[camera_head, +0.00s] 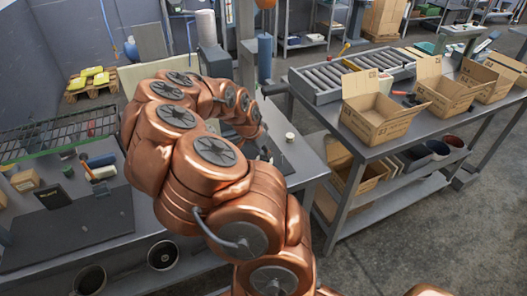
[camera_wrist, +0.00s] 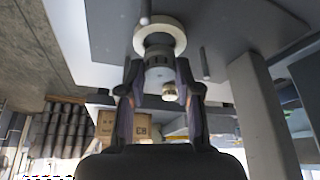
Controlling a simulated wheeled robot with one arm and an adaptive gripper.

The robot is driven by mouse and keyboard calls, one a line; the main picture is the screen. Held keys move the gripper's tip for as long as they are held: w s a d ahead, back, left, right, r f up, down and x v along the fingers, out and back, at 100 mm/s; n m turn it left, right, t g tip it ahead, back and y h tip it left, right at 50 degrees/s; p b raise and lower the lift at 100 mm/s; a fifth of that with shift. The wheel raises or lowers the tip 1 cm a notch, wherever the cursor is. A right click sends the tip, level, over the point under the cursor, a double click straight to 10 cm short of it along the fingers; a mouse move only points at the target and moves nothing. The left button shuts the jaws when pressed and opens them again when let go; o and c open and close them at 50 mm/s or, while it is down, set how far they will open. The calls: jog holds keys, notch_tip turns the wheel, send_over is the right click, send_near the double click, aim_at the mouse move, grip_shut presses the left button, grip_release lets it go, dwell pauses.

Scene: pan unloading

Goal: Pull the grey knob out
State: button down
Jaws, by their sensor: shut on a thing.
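The grey knob (camera_wrist: 158,57) shows in the wrist view as a short grey cylinder with a pale round collar (camera_wrist: 160,38) behind it, against a grey panel. My gripper (camera_wrist: 158,72) has one dark finger on each side of the knob, and its tips are closed on it. A smaller pale, round-ended part (camera_wrist: 170,92) shows between the fingers, just below the knob. In the head view my copper arm hides the knob, and the gripper is mostly hidden too.
A grey bench (camera_head: 300,165) lies beside my arm, with a small pale cylinder (camera_head: 290,137) on it. To the right, a table carries open cardboard boxes (camera_head: 380,115) and a roller conveyor (camera_head: 345,78). Small boxes and tools lie at the left.

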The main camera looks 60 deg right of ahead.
jog(key=shift+r+p, duration=0.45)
jog(key=shift+r, duration=0.4)
